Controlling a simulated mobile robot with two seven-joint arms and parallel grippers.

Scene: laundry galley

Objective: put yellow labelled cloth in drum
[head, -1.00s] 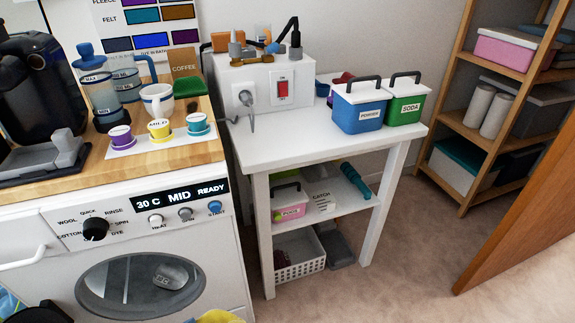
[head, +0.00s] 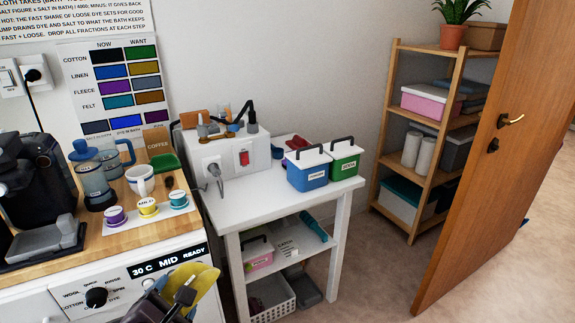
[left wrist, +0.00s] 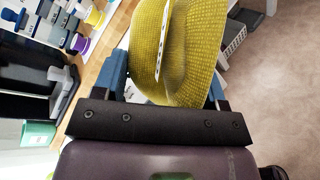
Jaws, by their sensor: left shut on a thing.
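The yellow cloth (head: 208,283) is at the bottom of the head view, in front of the washing machine's upper front. It fills the top middle of the left wrist view (left wrist: 200,55), with a white label strip (left wrist: 163,42) along it. My left gripper (head: 184,294) is shut on the cloth and holds it up off any surface. Its blue fingers show on either side of the cloth in the left wrist view. The washing machine (head: 60,277) shows only its control panel and top edge. The drum is below the picture. My right gripper is not in view.
The wooden worktop (head: 80,252) holds a coffee machine (head: 38,185), a mug (head: 140,180) and small coloured pots (head: 148,207). A white table (head: 245,205) with blue (head: 307,173) and green (head: 343,160) tubs stands right of the machine. An open wooden door (head: 480,150) is at right.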

